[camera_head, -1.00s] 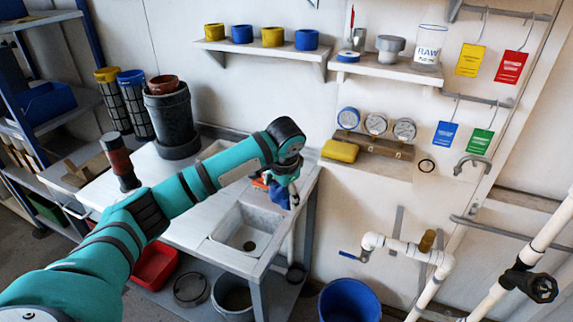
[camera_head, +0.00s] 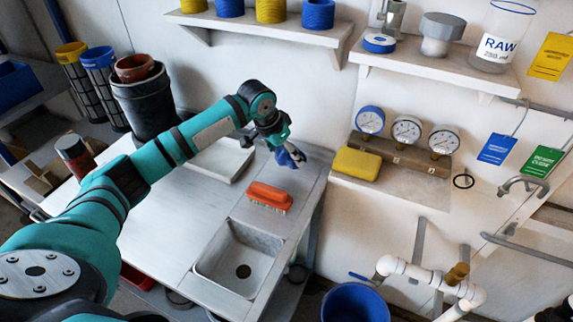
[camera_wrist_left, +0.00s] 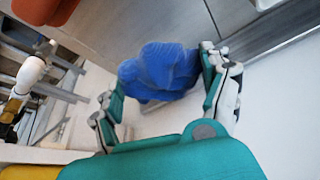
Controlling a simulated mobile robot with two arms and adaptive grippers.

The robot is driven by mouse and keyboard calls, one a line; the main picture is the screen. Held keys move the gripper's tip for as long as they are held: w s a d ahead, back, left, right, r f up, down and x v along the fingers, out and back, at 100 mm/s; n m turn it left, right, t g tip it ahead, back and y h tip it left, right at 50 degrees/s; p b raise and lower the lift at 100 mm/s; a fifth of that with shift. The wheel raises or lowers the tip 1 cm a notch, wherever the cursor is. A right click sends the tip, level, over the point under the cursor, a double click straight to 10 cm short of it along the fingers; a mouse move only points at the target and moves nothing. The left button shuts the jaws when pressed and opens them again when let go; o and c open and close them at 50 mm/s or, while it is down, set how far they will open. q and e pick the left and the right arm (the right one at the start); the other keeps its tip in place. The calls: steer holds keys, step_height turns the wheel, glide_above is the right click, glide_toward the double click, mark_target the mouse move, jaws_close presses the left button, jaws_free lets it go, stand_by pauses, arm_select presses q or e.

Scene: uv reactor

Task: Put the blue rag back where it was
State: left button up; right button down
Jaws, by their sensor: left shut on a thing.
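The blue rag (camera_head: 289,156) is bunched up in my left gripper (camera_head: 284,150), above the back right part of the white bench (camera_head: 150,235). In the left wrist view the rag (camera_wrist_left: 160,70) sits between both fingers of my left gripper (camera_wrist_left: 163,90), which are shut on it. A grey metal strip and the pale wall show behind it. Whether the rag touches the bench surface I cannot tell. My right gripper is not in view.
An orange brush (camera_head: 269,196) lies behind the sink basin (camera_head: 240,258). A yellow sponge (camera_head: 357,163) and gauges (camera_head: 407,130) sit on a wall ledge to the right. A dark bucket (camera_head: 147,105) stands at the back left. A blue bucket (camera_head: 355,303) is below.

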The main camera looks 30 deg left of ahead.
mark_target(286, 175)
arm_select(q)
step_height(286, 175, down, 4)
steer(key=shift+r, duration=0.15)
step_height(286, 175, down, 2)
steer(key=shift+w+f, duration=0.1)
steer(key=shift+f, duration=0.05)
steer(key=o, duration=1)
steer(key=shift+c, duration=0.2)
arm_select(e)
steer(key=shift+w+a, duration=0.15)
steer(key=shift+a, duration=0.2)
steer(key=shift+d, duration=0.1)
